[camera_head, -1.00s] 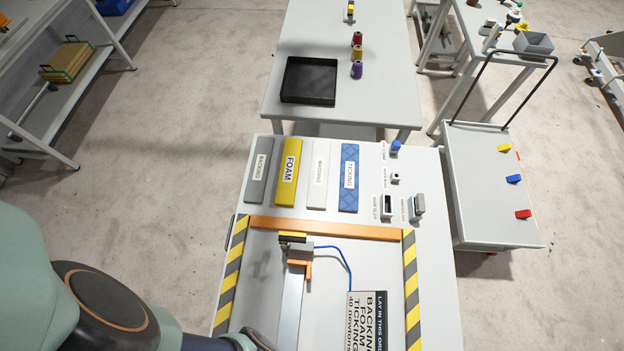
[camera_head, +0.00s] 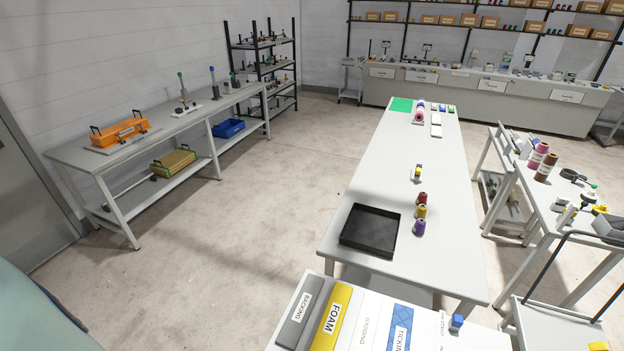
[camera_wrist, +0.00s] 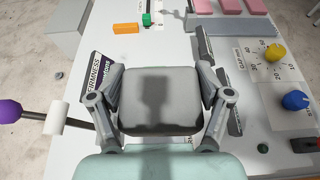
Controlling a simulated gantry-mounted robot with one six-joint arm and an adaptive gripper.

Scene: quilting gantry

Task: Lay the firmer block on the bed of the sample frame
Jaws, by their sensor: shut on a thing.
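In the wrist view my gripper (camera_wrist: 162,112) is shut on a grey block (camera_wrist: 160,92), with one finger at its left side and one at its right. The block has rounded edges and a dark shadow on its face. Nothing in these views tells me whether it is the firmer block. The block hides part of the board below it, which bears a "FIRMNESS" label (camera_wrist: 98,75). The bed of the sample frame cannot be made out now. My gripper is not visible in the head view.
The wrist view shows a yellow knob (camera_wrist: 274,53), a blue knob (camera_wrist: 295,100), pink blocks (camera_wrist: 228,27), an orange block (camera_wrist: 126,29) and a purple ball (camera_wrist: 9,112). The head view shows layer panels, including a yellow foam one (camera_head: 331,320), and a black tray (camera_head: 370,230) beyond.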

